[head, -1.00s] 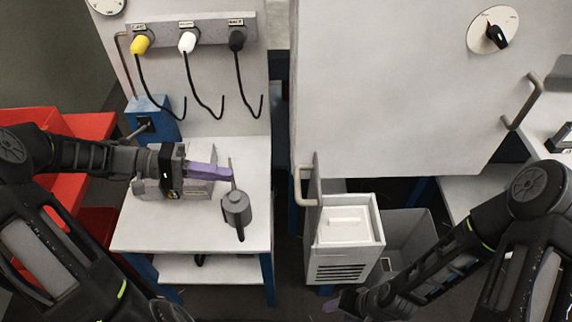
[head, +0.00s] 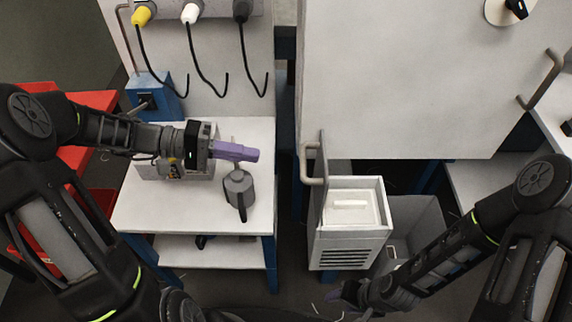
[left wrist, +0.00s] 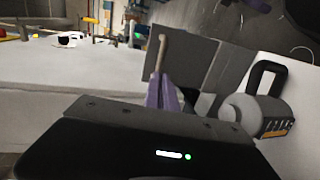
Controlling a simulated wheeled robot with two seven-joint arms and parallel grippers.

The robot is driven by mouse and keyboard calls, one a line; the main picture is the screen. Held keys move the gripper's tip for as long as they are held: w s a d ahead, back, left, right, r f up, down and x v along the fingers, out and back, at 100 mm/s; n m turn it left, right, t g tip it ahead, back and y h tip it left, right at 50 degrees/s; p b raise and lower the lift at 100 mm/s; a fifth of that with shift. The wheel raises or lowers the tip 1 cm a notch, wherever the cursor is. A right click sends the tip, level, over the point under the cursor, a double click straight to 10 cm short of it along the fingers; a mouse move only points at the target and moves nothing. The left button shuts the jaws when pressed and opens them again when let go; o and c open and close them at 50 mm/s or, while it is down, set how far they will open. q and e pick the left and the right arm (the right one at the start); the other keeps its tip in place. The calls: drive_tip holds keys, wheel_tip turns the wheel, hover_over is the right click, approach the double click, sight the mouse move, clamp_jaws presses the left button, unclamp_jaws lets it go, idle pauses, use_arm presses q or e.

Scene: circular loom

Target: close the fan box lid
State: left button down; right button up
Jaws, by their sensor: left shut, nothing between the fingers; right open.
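The fan box (head: 343,257) is a white box with a slotted front, right of the small table. Its lid (head: 321,180) stands upright at the box's left side, open, with a bar handle (head: 308,165) on its left face. In the left wrist view a grey panel (left wrist: 185,65) with a bar handle (left wrist: 159,55), likely the lid, is beyond my fingers. My left gripper (head: 256,155) is shut and empty over the small table, left of the lid and apart from it. My right gripper (head: 347,292) is open, low in front of the box; its fingers are partly hidden.
Hooks and cables hang behind. A large white cabinet (head: 410,80) stands behind the box. A grey bin (head: 415,225) is at its right.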

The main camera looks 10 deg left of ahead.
sight(301, 162)
use_arm(q)
drive_tip(key=x, duration=0.8)
drive_tip(key=shift+d+p, duration=0.3)
drive_tip(key=shift+d, duration=0.05)
use_arm(e)
drive_tip(key=shift+r, duration=0.25)
use_arm(q)
drive_tip(key=shift+w+d, duration=0.1)
use_arm(e)
drive_tip(key=shift+s+r, duration=0.1)
